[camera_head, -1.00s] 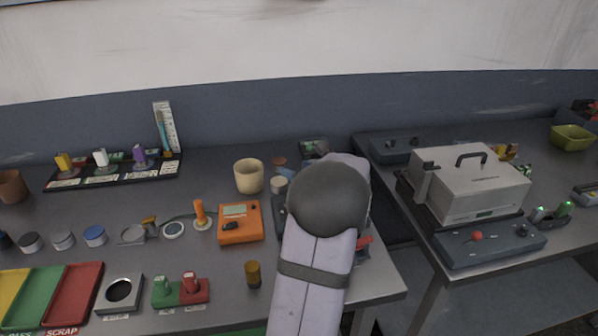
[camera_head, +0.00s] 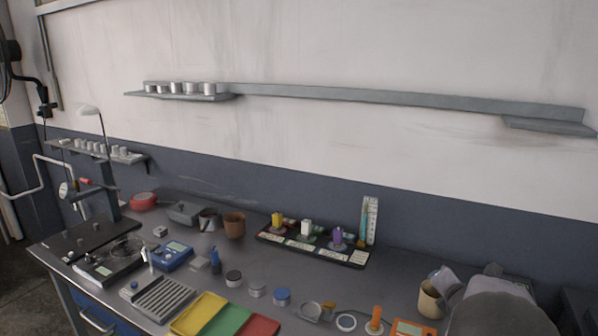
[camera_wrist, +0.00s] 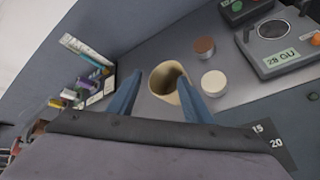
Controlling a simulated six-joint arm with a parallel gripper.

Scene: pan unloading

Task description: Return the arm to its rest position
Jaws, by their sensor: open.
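In the wrist view my gripper (camera_wrist: 155,84) is open, with its two blue fingers apart. A beige cup (camera_wrist: 158,80) shows between and beyond the fingertips, and the right finger covers part of it. I cannot tell whether the finger touches it. In the head view the beige cup (camera_head: 430,301) stands upright at the lower right, beside my grey arm.
A rack with coloured pieces (camera_head: 312,246) stands at the back of the bench. Yellow, green and red trays (camera_head: 224,318) lie at the front. In the wrist view a cream round piece (camera_wrist: 214,84) and a brown one (camera_wrist: 205,47) lie right of the cup.

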